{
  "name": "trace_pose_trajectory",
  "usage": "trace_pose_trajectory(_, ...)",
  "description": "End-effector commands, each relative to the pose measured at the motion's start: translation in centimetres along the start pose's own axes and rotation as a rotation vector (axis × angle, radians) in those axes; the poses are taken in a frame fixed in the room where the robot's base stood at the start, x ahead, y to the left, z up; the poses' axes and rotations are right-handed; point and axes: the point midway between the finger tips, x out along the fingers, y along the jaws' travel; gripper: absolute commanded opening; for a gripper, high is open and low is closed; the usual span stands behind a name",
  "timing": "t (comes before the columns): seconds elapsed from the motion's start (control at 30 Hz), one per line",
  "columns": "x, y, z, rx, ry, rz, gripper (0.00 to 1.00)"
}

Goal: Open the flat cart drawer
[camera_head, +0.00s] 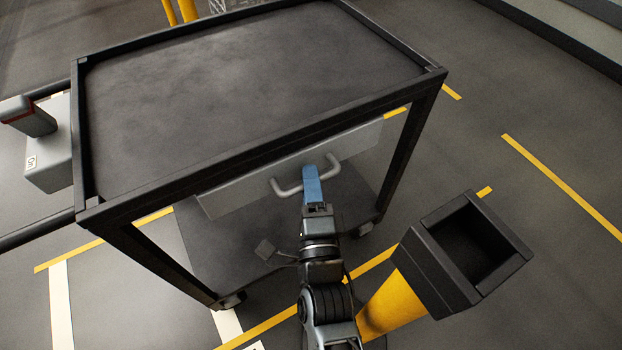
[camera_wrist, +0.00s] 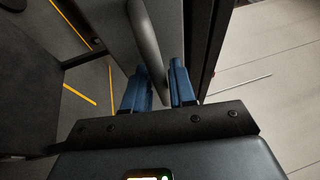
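The flat cart (camera_head: 262,140) has a dark top in a black frame. Below its front edge is a grey drawer front (camera_head: 240,187) with a grey bar handle (camera_head: 288,189). The drawer front sits close under the top, and I see no open drawer interior. My gripper (camera_head: 312,172) has blue fingers at the handle. In the wrist view the handle (camera_wrist: 147,38) runs down between the two fingers (camera_wrist: 158,82), with little gap on either side, so the gripper looks shut on it. The exact contact is partly hidden.
A yellow post with a dark open bin (camera_head: 470,250) stands right of my arm. A grey box with a red-trimmed lever (camera_head: 45,140) is at the cart's left. The cart's front legs (camera_head: 165,262) flank the drawer.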

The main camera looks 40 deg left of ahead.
Motion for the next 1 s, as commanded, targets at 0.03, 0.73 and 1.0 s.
trace_pose_trajectory(0.03,0.21,-0.01,0.0,0.0,0.0,0.0,0.25)
trace_pose_trajectory(0.73,0.27,0.03,-0.04,-0.001,0.001,0.001,0.0)
trace_pose_trajectory(1.0,0.25,0.06,-0.05,-0.001,0.001,0.001,0.0)
